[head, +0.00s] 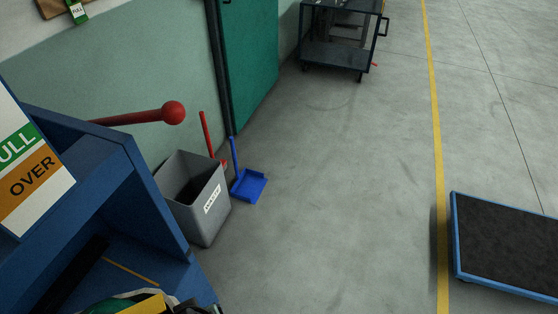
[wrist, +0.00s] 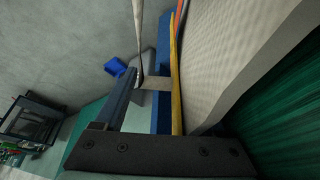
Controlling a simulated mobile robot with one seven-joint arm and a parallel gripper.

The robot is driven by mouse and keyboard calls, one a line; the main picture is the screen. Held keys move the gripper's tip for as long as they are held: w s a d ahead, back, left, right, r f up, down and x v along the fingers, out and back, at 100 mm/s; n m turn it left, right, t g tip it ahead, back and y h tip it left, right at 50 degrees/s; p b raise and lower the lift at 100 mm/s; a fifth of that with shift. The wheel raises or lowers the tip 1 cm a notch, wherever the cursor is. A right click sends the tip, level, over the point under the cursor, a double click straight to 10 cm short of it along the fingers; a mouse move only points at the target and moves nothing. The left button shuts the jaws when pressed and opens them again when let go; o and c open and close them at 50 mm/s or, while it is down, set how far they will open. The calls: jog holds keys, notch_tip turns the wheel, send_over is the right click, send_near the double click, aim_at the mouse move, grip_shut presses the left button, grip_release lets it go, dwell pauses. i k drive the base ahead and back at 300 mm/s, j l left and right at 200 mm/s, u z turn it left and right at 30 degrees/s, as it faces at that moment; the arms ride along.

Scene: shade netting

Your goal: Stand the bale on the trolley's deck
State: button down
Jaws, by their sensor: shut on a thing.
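The trolley (head: 505,245) is a low platform with a dark deck and blue rim, on the floor at the right of the head view. My gripper (wrist: 155,84) is shut in the wrist view. A pale woven surface (wrist: 235,60) and green mesh (wrist: 285,130) fill the right of that view, close to the fingers; they look like the bale. A pale strap-like strip (wrist: 137,35) rises at the fingertips. What exactly is pinched is hard to see.
A blue frame (head: 90,150) with a red-knobbed lever (head: 172,113) stands close at left. A grey bin (head: 195,200), blue dustpan (head: 249,186) and red handle (head: 206,133) stand by it. A dark cart (head: 338,55) is far back. Floor between frame and trolley is clear, crossed by a yellow line.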

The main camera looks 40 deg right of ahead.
aim_at(525, 242)
jog(key=z, duration=0.45)
jog(key=l+z, duration=0.1)
jog(key=z, duration=0.85)
jog(key=l+z, duration=0.1)
jog(key=z, duration=0.35)
jog(key=i+l+z, duration=0.15)
jog(key=z, duration=0.25)
jog(key=i+l+z, duration=0.15)
jog(key=z, duration=0.3)
jog(key=i+z, duration=0.7)
jog(key=i+j+z, duration=0.15)
jog(key=i+z, duration=0.2)
jog(key=i, duration=0.2)
jog(key=i+j+z, duration=0.3)
jog(key=i+j, duration=0.25)
jog(key=i, duration=0.15)
jog(key=i+j, duration=0.2)
jog(key=i, duration=0.25)
jog(key=i+j, duration=0.25)
jog(key=i, duration=0.15)
jog(key=z, duration=0.05)
